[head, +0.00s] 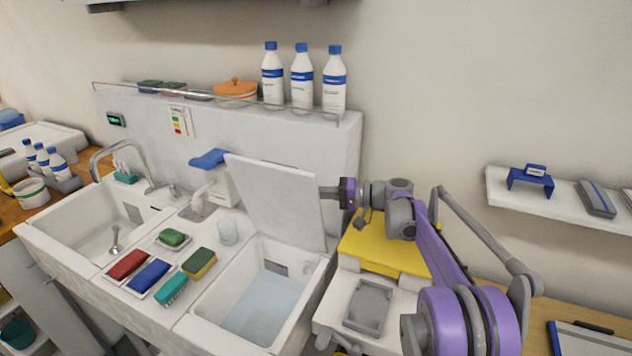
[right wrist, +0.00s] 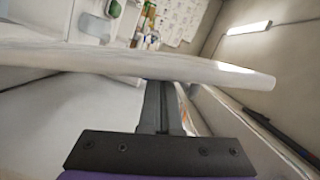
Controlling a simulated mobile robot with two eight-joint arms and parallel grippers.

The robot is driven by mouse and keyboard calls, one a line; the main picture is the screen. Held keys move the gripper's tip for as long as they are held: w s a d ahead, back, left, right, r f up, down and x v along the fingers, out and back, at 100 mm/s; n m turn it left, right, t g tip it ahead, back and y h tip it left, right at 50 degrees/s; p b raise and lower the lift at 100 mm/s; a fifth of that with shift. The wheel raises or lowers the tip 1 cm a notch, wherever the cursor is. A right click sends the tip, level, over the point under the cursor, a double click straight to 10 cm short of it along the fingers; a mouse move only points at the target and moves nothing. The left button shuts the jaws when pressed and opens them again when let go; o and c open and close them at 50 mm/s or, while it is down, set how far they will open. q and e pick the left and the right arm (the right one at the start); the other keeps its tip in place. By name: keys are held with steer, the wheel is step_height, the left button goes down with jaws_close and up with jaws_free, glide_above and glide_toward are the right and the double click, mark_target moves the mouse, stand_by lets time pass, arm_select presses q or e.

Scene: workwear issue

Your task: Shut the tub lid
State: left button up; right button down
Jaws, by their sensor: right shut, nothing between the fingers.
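The tub (head: 222,297) is the white basin at the front centre, with pale blue water in it. Its lid (head: 277,203) is a flat white panel standing open and tilted up at the tub's back edge. My right gripper (head: 327,193) is shut and empty at the right edge of the lid. In the right wrist view the lid (right wrist: 130,62) crosses the picture edge-on. The shut fingers (right wrist: 158,100) reach up to it, and I cannot tell whether they touch it. My left gripper is not in view.
A second basin (head: 65,225) with a tap lies to the left. Brushes and sponges, such as the green one (head: 172,288), line the ledge between. A yellow box (head: 372,248) stands under my right arm. Bottles (head: 302,78) stand on the shelf above.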

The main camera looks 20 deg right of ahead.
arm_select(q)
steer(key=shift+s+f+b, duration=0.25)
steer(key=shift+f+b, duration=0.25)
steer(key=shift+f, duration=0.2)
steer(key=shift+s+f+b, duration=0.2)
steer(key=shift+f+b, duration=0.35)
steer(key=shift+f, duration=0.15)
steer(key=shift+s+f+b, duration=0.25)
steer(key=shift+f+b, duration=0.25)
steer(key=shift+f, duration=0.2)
arm_select(e)
steer(key=s+a+f+n+h, duration=0.2)
steer(key=s+a+f+n, duration=0.6)
steer(key=s+a+f, duration=0.4)
steer(key=shift+a+f+n+t+h, duration=0.35)
steer(key=shift+a+f, duration=0.5)
steer(key=shift+f, duration=0.65)
steer(key=shift+s, duration=0.1)
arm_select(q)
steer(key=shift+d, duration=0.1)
arm_select(e)
steer(key=shift+s+d+r, duration=0.1)
